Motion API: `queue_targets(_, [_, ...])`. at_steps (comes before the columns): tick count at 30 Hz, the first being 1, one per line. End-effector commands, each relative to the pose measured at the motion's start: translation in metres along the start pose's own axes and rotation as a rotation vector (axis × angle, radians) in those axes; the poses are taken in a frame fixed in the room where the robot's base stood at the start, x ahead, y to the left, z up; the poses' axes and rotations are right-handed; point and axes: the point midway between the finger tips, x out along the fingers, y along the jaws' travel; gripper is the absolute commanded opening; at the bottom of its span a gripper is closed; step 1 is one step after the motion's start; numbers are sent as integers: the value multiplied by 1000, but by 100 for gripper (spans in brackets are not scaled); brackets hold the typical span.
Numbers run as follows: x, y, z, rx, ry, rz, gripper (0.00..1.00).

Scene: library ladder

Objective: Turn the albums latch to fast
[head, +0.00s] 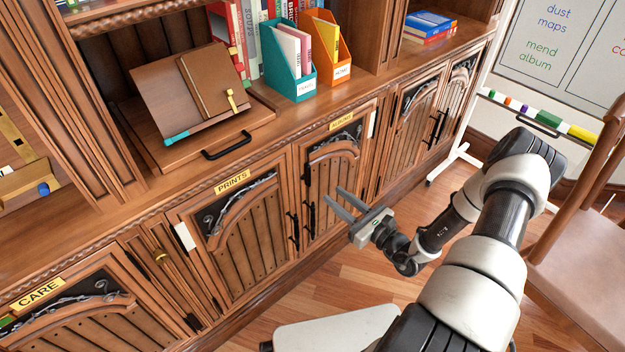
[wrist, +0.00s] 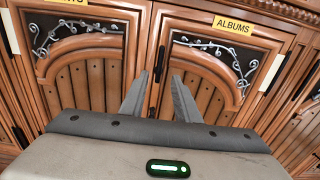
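The albums cupboard door (head: 330,178) has a yellow ALBUMS label (head: 342,121) above it; the label also shows in the wrist view (wrist: 232,25). A small dark upright fitting (head: 307,172), which looks like the latch, sits high on the door's left edge. A dark fitting (wrist: 160,62) also shows at the door seam in the wrist view. Whether it stands at fast is too small to tell. Dark pull handles (head: 311,218) hang below it. My gripper (head: 333,195) is open and empty in front of the albums door. Its fingers (wrist: 160,77) straddle the seam in the wrist view, apparently short of the door.
The prints door (head: 240,235) adjoins on the left, closed. The counter above holds a book stand (head: 190,95), a teal file box (head: 290,70) and an orange one (head: 335,70). A chair (head: 580,225) stands at the right.

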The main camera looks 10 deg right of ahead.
Motion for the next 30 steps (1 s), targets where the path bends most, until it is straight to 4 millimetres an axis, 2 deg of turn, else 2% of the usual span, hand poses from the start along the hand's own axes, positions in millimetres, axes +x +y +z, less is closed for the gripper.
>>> queue_targets(3, [28, 1, -1, -1, -2, 3, 29])
queue_targets(9, [70, 1, -2, -3, 0, 4, 29])
queue_targets(15, [99, 0, -1, -2, 0, 2, 29])
queue_targets(21, [110, 0, 0, -2, 1, 2, 29])
queue_targets(28, [110, 0, 0, -1, 1, 1, 29])
queue_targets(29, [110, 0, 0, -1, 1, 1, 27])
queue_targets(30, [110, 0, 0, -1, 1, 1, 20])
